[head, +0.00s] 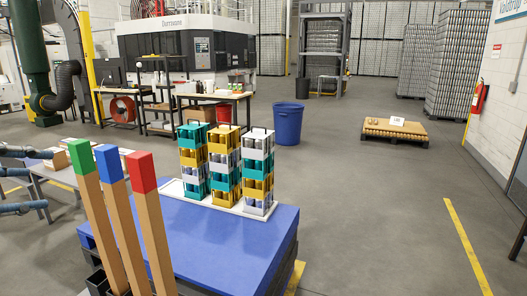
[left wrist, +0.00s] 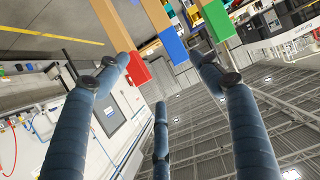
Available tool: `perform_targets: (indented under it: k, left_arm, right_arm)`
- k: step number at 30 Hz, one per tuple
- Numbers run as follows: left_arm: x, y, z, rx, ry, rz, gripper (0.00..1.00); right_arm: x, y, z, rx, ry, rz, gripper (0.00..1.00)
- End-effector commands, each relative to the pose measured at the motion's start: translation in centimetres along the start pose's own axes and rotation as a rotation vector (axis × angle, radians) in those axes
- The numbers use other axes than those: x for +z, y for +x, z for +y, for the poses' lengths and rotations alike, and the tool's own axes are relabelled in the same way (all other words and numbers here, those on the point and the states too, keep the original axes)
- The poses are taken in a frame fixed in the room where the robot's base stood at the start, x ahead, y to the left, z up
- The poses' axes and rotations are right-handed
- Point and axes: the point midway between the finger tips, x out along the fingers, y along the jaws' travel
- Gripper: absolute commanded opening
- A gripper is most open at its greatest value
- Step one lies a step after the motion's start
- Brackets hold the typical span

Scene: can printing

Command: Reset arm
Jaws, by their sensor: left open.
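My left gripper (head: 46,179) comes in at the left edge of the head view. Its blue padded fingers are spread apart with nothing between them. The left wrist view also shows this gripper (left wrist: 158,60), with three separated fingers pointing up. My right gripper is in neither view. Three wooden posts stand tilted at the front left, with a green top (head: 80,156), a blue top (head: 109,163) and a red top (head: 141,171). In the head view the gripper is left of the posts and apart from them. The posts also show beyond the fingertips in the wrist view.
A blue-topped table (head: 225,240) bears a white tray (head: 225,202) with three stacks of teal, yellow and white can carriers (head: 225,160). A grey side table (head: 60,180) stands at left. A blue bin (head: 287,125) and pallet (head: 395,130) stand behind.

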Motion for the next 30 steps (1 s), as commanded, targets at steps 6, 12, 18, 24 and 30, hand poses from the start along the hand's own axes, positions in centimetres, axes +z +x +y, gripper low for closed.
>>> perform_targets:
  k: [6, 12, 18, 24, 30]
  left_arm:
    - [2.9, 2.2, -0.3, -0.011, -0.015, -0.052, 0.66]
    - [6.8, 4.9, -0.5, -0.026, -0.032, -0.118, 0.66]
    - [12.7, 8.3, -0.2, -0.045, -0.051, -0.214, 0.66]
    - [22.8, 12.4, 1.9, -0.066, -0.071, -0.368, 0.66]
    - [36.5, 15.0, 8.2, -0.084, -0.081, -0.568, 0.66]
  right_arm:
    - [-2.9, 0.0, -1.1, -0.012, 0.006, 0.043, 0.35]
    - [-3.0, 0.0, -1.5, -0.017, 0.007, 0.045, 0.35]
    - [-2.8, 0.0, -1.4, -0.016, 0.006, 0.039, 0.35]
    - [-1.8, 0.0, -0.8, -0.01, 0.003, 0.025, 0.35]
    - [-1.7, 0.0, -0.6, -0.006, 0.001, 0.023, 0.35]
